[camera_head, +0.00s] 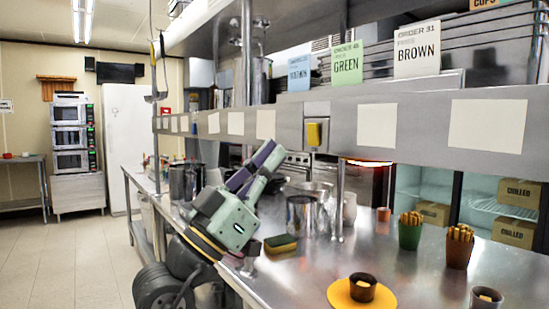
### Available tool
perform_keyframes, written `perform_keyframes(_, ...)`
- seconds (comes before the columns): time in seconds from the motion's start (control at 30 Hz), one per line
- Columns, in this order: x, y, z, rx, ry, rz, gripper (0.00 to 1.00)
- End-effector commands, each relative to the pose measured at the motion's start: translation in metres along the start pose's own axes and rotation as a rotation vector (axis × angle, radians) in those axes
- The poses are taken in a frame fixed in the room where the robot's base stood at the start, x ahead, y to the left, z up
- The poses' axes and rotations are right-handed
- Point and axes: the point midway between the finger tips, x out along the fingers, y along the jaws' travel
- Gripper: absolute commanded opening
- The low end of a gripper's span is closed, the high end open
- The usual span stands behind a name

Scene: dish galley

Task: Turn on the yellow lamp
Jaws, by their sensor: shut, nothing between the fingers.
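A yellow rocker-like switch (313,133) sits on a grey plate on the front rail of the overhead shelf. Beneath the shelf, right of the switch, a lamp strip (370,162) glows orange. I cannot tell whether this is the yellow lamp of the task. My gripper (270,155) is raised over the counter, its purple fingers pointing up and right. The fingers are shut and empty. In the picture they are left of and a little below the switch, apart from it.
The steel counter (420,275) holds a sponge (281,243), steel pots (301,215), fry cups (410,232) and a yellow plate (340,297) with a small cup. A metal post (340,200) stands below the switch. Order cards (347,64) stand on the shelf.

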Motion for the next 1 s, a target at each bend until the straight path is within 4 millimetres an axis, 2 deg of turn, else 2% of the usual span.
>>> perform_keyframes(0.03,-0.019,-0.002,0.009,-0.001,-0.001,-0.005,0.00)
perform_keyframes(0.1,-0.035,-0.002,0.011,0.000,-0.001,-0.005,0.00)
perform_keyframes(0.3,-0.067,-0.001,0.015,-0.001,-0.002,-0.002,0.00)
perform_keyframes(0.5,-0.080,-0.001,0.015,0.000,-0.002,-0.002,0.00)
perform_keyframes(0.83,-0.081,-0.001,0.014,0.001,-0.002,-0.002,0.00)
perform_keyframes(0.93,-0.086,-0.008,0.008,0.030,0.016,-0.039,0.00)
perform_keyframes(1.0,-0.096,-0.022,-0.005,0.091,0.050,-0.113,0.00)
